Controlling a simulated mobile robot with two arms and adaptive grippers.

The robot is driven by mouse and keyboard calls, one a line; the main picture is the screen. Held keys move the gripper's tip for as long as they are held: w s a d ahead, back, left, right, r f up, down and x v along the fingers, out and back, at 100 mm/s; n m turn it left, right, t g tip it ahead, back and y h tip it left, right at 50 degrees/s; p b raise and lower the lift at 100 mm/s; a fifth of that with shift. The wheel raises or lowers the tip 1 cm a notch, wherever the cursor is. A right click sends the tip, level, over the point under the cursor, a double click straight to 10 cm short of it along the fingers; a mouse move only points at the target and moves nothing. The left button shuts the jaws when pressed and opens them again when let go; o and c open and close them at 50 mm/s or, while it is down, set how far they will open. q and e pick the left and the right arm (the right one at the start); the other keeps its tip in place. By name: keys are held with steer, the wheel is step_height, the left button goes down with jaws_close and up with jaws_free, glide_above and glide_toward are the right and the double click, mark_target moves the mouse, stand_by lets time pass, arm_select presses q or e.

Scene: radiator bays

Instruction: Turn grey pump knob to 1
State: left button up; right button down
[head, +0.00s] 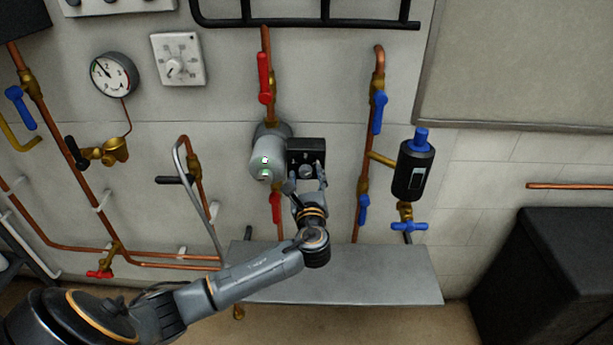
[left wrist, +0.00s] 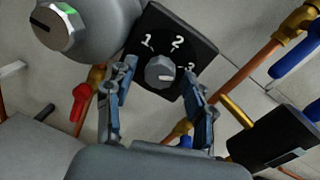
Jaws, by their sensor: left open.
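The grey pump knob (head: 306,172) sits on a black square plate (head: 308,150) beside the grey pump body (head: 268,150). In the left wrist view the knob (left wrist: 160,72) is round, and the plate shows the marks 1, 2 and a partly hidden 3. A light mark on the knob's face lies to the right, toward the 3. My left gripper (head: 305,186) is open in front of the knob. In the left wrist view the fingers of the left gripper (left wrist: 160,82) stand on either side of the knob, with gaps visible. My right gripper is not in view.
Red-handled valves (head: 264,78) stand above and below the pump. Blue-handled valves (head: 378,112) and a black cylinder (head: 413,170) are to the right. A grey shelf (head: 350,277) lies below my gripper. A black box (head: 545,275) stands at the lower right.

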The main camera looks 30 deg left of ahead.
arm_select(q)
jaws_close()
